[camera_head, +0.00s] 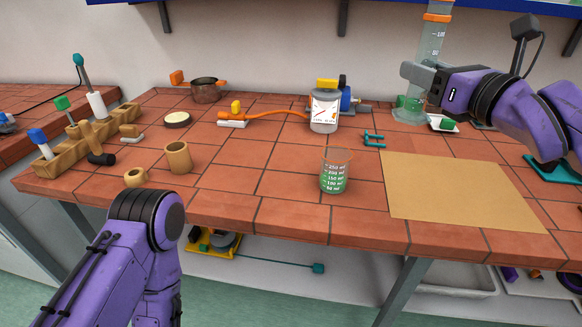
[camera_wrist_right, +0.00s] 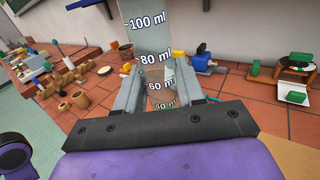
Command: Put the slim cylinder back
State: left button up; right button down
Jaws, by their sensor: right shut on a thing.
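The slim cylinder (camera_head: 430,45) is a tall clear measuring cylinder with an orange band near its top and a green lower part. It is near upright at the back right of the bench. My right gripper (camera_head: 412,76) is shut on its middle. In the right wrist view the cylinder (camera_wrist_right: 143,35) shows its ml marks between my right gripper's fingers (camera_wrist_right: 155,85). Its foot is at the bench top; I cannot tell whether it touches. My left arm shows at the lower left of the head view, but its gripper is not in view.
A beaker with green marks (camera_head: 334,172) stands near the front edge. A tan mat (camera_head: 455,190) lies bare at right. A white tray with a green block (camera_head: 443,124) is beside the cylinder's foot. A labelled bottle (camera_head: 324,110), teal piece (camera_head: 373,138) and wooden rack (camera_head: 75,150) stand left.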

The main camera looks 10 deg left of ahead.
aim_at(177, 155)
jog(key=z, duration=2.35)
jog(key=k, duration=1.6)
jog(key=u, duration=1.9)
jog(key=i, duration=0.2)
jog(key=z, duration=0.05)
